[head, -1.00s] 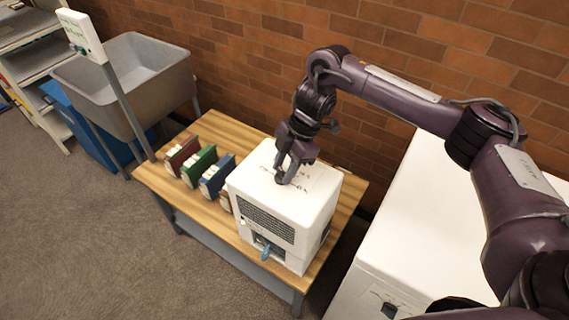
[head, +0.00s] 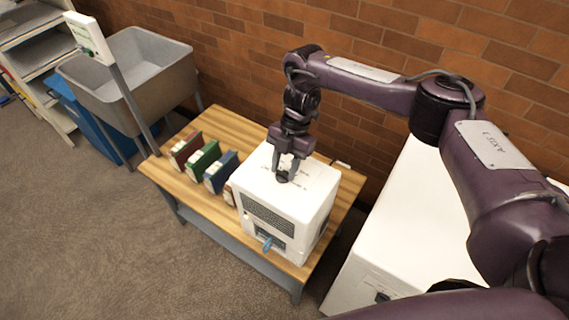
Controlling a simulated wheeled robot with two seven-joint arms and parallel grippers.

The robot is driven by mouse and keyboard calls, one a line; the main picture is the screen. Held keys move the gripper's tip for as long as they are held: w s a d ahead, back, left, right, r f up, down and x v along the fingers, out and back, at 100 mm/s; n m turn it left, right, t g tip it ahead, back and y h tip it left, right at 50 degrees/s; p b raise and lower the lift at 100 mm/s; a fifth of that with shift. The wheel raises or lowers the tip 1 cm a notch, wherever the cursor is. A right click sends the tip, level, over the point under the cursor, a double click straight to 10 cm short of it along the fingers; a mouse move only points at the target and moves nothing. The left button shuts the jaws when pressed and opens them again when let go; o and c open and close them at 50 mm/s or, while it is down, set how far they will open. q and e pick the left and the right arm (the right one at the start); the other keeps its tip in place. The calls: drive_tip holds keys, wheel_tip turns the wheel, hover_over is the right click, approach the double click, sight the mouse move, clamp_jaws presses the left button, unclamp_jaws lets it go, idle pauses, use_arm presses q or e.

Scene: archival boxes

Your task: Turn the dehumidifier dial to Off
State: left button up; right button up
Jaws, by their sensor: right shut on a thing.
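The white dehumidifier (head: 318,212) stands on a wooden table, with a dark grille and a blue tap-like part (head: 268,243) low on its front. My right gripper (head: 283,178) points down at its top face and is shut on the dial there. The dial is mostly hidden by the fingers, and its setting cannot be read. Markings on the top near the fingers are too small to read. My left gripper is not in view.
Several box files, red, green (head: 203,160) and blue, stand left of the dehumidifier on the table (head: 165,182). A grey sink (head: 160,95) and a sign on a post (head: 90,38) are behind left. A white cabinet (head: 405,225) stands at right, before a brick wall.

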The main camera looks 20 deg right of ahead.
drive_tip(key=shift+w+r, duration=0.1)
drive_tip(key=o, duration=1)
drive_tip(key=v, duration=0.7)
drive_tip(key=shift+r, duration=0.35)
drive_tip(key=shift+f, duration=0.1)
